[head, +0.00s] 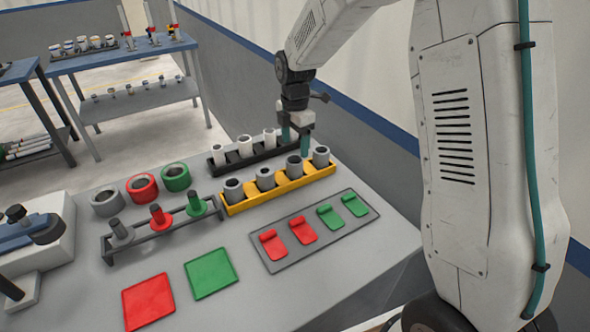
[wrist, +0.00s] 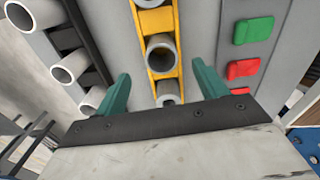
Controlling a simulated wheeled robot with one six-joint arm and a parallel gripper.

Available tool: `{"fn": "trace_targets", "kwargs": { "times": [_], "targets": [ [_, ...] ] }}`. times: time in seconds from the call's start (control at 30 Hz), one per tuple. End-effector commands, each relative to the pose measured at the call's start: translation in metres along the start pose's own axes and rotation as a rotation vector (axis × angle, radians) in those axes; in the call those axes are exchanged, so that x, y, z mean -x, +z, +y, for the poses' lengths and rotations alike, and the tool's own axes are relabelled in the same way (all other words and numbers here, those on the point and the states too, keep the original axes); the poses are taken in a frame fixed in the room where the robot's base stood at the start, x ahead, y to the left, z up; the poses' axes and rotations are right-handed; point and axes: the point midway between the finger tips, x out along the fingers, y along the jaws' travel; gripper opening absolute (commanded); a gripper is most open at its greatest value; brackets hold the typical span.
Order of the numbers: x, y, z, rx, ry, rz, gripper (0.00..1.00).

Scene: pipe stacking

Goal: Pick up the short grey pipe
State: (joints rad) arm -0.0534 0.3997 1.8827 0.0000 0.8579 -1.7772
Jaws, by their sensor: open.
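Several short grey pipes stand upright in the yellow rack; one (head: 321,157) is at its far right end and another (head: 294,167) is just left of it. My gripper (head: 295,149) is above the back edge of the yellow rack, pointing down, with its teal fingers apart and nothing held. In the wrist view my gripper (wrist: 161,71) has its fingers either side of the yellow rack's line. One grey pipe (wrist: 161,55) shows its open end just beyond the fingertips, and another (wrist: 168,97) shows between the fingers, partly hidden by the gripper body.
The yellow rack (head: 283,189) stands beside a black rack (head: 221,171) with white pipes (head: 245,147). Grey, red and green rings (head: 143,187) and a peg stand (head: 165,235) are to the left. A grey tray (head: 278,265) with red and green pieces lies in front.

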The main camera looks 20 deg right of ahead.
Motion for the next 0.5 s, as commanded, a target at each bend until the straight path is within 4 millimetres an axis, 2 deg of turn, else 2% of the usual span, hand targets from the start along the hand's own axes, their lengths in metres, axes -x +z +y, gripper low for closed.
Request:
{"fn": "trace_targets", "kwargs": {
  "times": [0.5],
  "targets": [
    [-0.067,-0.003,-0.002,0.010,-0.004,0.001,0.72]
  ]
}}
